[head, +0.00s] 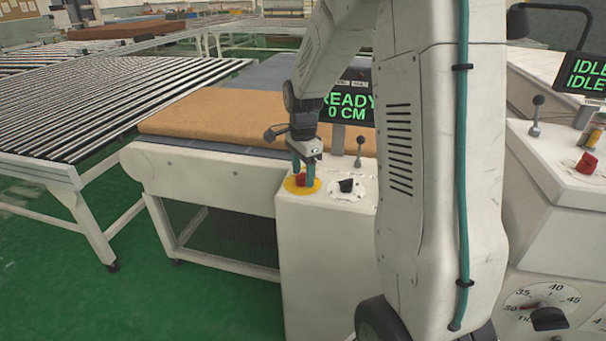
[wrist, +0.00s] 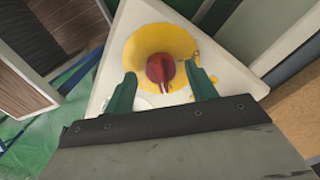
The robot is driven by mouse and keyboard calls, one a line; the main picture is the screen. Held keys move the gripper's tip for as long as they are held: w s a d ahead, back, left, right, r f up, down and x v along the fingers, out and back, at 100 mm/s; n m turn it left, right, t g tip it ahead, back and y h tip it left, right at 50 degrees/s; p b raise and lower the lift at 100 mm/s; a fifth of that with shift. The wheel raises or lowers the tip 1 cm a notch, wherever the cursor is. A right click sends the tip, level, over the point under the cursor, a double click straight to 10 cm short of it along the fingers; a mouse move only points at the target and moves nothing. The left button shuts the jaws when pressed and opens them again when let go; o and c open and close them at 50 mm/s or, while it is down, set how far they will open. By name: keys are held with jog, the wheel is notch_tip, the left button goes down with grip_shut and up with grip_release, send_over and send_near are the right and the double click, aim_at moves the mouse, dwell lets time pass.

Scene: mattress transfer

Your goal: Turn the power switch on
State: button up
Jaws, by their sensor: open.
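A red rotary switch knob on a round yellow plate sits on top of a white control box. In the head view the red knob (head: 301,179) is partly hidden by my gripper (head: 303,168), which points down over it. The yellow plate (head: 290,186) shows around it. In the wrist view the red knob (wrist: 162,70) stands on the yellow plate (wrist: 140,44), between and just beyond the teal fingertips of my gripper (wrist: 160,82). The fingers are open, one on each side of the knob. I cannot tell whether they touch it.
A black knob (head: 346,185) and a lever (head: 359,150) stand on the same box (head: 325,225). A display (head: 346,106) reads READY 0 CM. A brown mattress (head: 225,119) lies on the conveyor behind. Another console (head: 560,150) stands at right.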

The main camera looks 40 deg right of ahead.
aim_at(304, 180)
notch_tip(304, 180, up, 7)
dwell(0.3)
dwell(0.5)
jog(key=shift+n, duration=0.4)
jog(key=shift+s+a+f+n, duration=0.2)
jog(key=shift+s+n, duration=0.15)
jog(key=shift+n, duration=0.25)
jog(key=s+a+r+n, duration=0.2)
jog(key=s+a+n, duration=0.3)
jog(key=s, duration=0.3)
jog(key=s+a+r+n+t, duration=0.1)
jog(key=s+a+r+n, duration=0.1)
jog(key=s+a+n, duration=0.4)
jog(key=s+a+r+n, duration=0.3)
jog(key=s+a+n, duration=0.2)
jog(key=s, duration=0.7)
jog(key=shift+s+a+n, duration=0.2)
jog(key=shift+a+n, duration=0.05)
jog(key=shift+n, duration=0.55)
